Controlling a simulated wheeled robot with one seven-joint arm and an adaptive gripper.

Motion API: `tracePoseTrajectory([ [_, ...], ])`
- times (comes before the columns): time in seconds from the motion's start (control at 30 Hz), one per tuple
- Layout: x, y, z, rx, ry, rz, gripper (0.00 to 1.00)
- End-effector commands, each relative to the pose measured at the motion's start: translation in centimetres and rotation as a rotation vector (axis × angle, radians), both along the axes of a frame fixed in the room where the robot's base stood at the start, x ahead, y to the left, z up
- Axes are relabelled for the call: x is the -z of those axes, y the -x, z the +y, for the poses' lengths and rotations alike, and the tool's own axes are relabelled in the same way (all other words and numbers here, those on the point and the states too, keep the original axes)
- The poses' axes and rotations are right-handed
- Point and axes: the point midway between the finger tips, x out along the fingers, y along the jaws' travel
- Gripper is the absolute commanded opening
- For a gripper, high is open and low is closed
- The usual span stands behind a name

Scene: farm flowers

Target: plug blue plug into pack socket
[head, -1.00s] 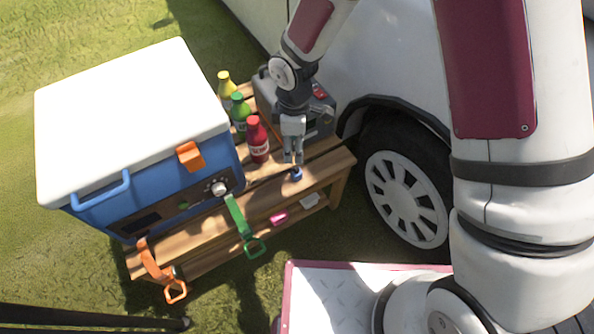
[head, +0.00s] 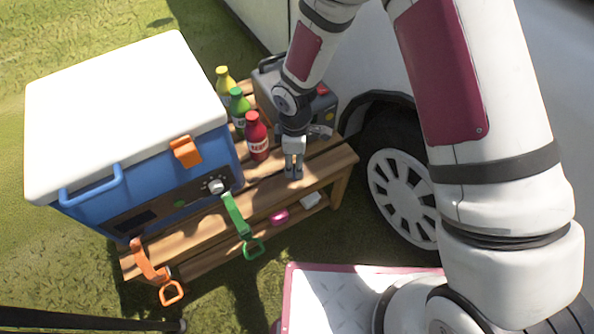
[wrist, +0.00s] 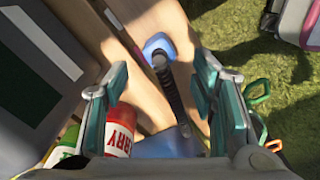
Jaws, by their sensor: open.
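The blue plug (wrist: 158,45) shows in the wrist view on the wooden bench, with a dark ribbed part (wrist: 171,92) running from it toward the camera. My gripper (wrist: 161,74) is open, with one finger on each side of this line and gaps between. In the head view my gripper (head: 293,174) points down low over the bench's right part, and I cannot make out the plug there. The grey pack (head: 268,92) stands behind my gripper, partly hidden by my arm. It also shows in the wrist view (wrist: 22,100) at left. I cannot make out its socket.
A blue cooler (head: 88,213) with a white lid fills the bench's left side. Red (head: 257,142), green (head: 239,108) and yellow (head: 225,80) bottles stand between cooler and pack. Orange (head: 147,262) and green (head: 237,218) straps hang in front. A vehicle wheel (head: 402,198) is at right.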

Motion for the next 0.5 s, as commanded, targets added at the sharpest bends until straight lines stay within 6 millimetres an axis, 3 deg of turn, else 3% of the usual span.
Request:
tracePoseTrajectory([
  [0.37,4.7,0.0,-0.4,-0.001,0.002,0.003,0.52],
  [0.5,5.2,-0.1,-0.4,0.000,0.001,0.000,0.52],
])
